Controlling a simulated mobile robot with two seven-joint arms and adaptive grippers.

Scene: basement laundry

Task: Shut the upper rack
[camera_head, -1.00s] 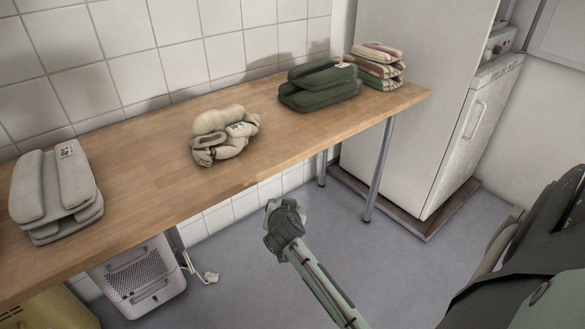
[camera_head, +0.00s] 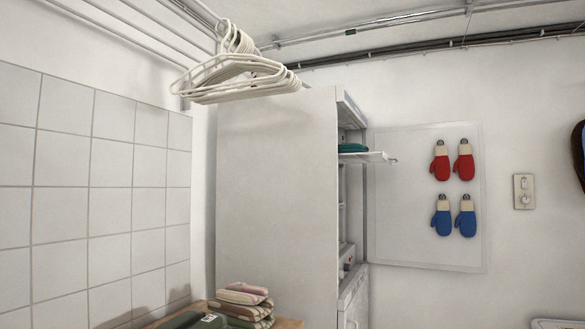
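The upper rack (camera_head: 379,158) is a thin white shelf. It sticks out to the right from the open front of a tall white cabinet (camera_head: 276,190). A folded teal cloth (camera_head: 353,147) lies on the rack near the cabinet. The cabinet's side panel hides most of its inside. Neither of my grippers shows in the camera_head view.
White hangers (camera_head: 235,80) hang from pipes left of the cabinet top. Folded striped textiles (camera_head: 243,303) and a green bundle (camera_head: 190,320) sit at the bottom. Red mitts (camera_head: 464,164) and blue mitts (camera_head: 465,219) hang on a wall board. A switch (camera_head: 524,191) is to its right.

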